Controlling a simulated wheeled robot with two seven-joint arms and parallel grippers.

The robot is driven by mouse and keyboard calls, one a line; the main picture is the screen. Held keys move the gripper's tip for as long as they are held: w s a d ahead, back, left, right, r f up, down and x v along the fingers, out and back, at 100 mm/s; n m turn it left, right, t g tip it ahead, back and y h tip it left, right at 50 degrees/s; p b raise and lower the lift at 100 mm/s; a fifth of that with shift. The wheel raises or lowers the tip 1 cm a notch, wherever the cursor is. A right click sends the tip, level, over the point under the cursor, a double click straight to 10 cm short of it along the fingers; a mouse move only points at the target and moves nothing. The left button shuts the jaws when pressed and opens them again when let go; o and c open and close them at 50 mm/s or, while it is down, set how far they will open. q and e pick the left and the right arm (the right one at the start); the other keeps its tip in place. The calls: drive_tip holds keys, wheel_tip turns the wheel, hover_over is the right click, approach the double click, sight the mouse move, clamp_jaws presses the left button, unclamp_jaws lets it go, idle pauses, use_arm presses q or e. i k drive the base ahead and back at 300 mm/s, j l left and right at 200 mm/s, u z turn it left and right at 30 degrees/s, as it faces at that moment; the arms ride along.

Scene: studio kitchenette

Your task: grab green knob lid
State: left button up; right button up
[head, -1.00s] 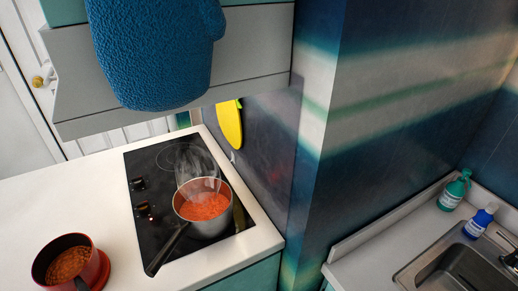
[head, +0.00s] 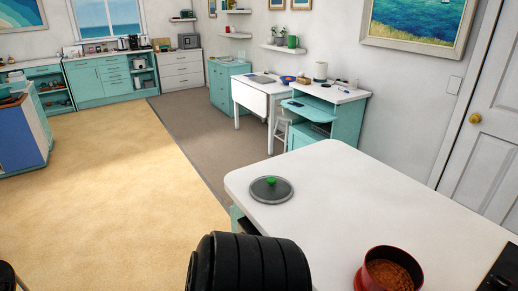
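The lid (head: 270,190) is a round, dark-rimmed disc with a green knob (head: 271,181) on top. It lies flat near the left end of the white counter (head: 330,210), close to the edge. A black ribbed part of my own body (head: 250,262) shows at the bottom of the head view, in front of the counter. Neither gripper shows in the view, and nothing is touching the lid.
A red pot (head: 388,270) with brown contents stands at the counter's near right, beside the black cooktop edge (head: 500,270). The counter between lid and pot is clear. Open floor (head: 120,180) lies to the left. A white table (head: 258,93) and teal cabinets stand behind.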

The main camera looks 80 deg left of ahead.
sight(267, 189)
drive_tip(key=u, duration=2.55)
drive_tip(key=i+j+z, duration=0.35)
drive_tip(key=j+z, duration=0.15)
drive_tip(key=i+j+z, duration=0.3)
drive_tip(key=j+z, duration=0.15)
drive_tip(key=j, duration=0.15)
drive_tip(key=i+j+z, duration=0.15)
drive_tip(key=j+z, duration=0.35)
drive_tip(key=j, duration=0.15)
drive_tip(key=j+z, duration=0.45)
drive_tip(key=j, duration=0.25)
drive_tip(key=j+z, duration=0.5)
drive_tip(key=j, duration=0.25)
drive_tip(key=k+j+z, duration=0.1)
drive_tip(key=j+z, duration=0.25)
drive_tip(key=j, duration=0.15)
drive_tip(key=k+j+z, duration=0.1)
drive_tip(key=j+z, duration=0.2)
drive_tip(key=j, duration=0.15)
drive_tip(key=k+j+z, duration=0.2)
drive_tip(key=j+z, duration=0.15)
drive_tip(key=k+j+z, duration=0.5)
drive_tip(key=j+z, duration=0.15)
drive_tip(key=j, duration=0.15)
